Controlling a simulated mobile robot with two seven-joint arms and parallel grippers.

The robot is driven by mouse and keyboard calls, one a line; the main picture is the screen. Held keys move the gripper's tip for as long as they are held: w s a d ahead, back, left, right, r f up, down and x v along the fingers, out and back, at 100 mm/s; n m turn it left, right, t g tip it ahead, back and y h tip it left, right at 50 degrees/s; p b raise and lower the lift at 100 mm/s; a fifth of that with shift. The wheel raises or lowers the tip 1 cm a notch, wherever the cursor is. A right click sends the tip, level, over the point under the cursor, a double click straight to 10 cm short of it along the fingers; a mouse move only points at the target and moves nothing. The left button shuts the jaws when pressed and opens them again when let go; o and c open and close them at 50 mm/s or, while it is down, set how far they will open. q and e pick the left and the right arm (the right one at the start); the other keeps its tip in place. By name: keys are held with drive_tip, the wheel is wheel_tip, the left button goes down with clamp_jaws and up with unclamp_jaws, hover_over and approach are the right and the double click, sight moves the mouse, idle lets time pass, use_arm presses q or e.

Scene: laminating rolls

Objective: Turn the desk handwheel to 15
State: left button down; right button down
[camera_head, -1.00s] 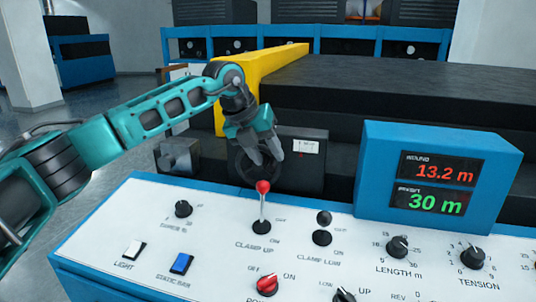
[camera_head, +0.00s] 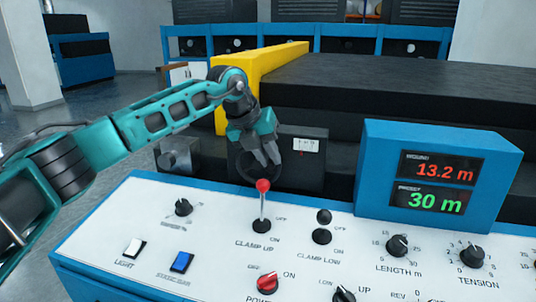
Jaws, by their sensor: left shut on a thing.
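The dark round handwheel (camera_head: 243,166) stands behind the desk's back edge, partly hidden by my left gripper. A small white label or counter plate (camera_head: 306,144) sits on the dark box to its right; its figures are too small to read. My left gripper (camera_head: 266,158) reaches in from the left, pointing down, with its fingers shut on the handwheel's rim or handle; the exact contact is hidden. My right gripper is not in view.
The white desk panel (camera_head: 95,225) carries a red-knobbed clamp lever (camera_head: 263,187) just in front of the wheel, plus several knobs and switches. A blue display box (camera_head: 375,160) reads 13.2 m and 30 m. A yellow beam (camera_head: 280,62) and black bed lie behind.

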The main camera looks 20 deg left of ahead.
use_arm(q)
drive_tip(key=shift+d+f+y, duration=0.2)
drive_tip(key=shift+d+y, duration=0.2)
drive_tip(key=shift+y, duration=0.4)
drive_tip(key=shift+d+f+m+y, duration=0.3)
drive_tip(key=shift+f+y, duration=0.05)
drive_tip(key=shift+y, duration=0.35)
drive_tip(key=shift+d+f+m+y+b, duration=0.25)
drive_tip(key=shift+f+y, duration=0.25)
drive_tip(key=shift+y, duration=0.4)
drive_tip(key=shift+d+f+m+y+b, duration=0.15)
drive_tip(key=shift+f+y, duration=0.3)
drive_tip(key=shift+y, duration=0.45)
drive_tip(key=c, duration=1.1)
unclamp_jaws()
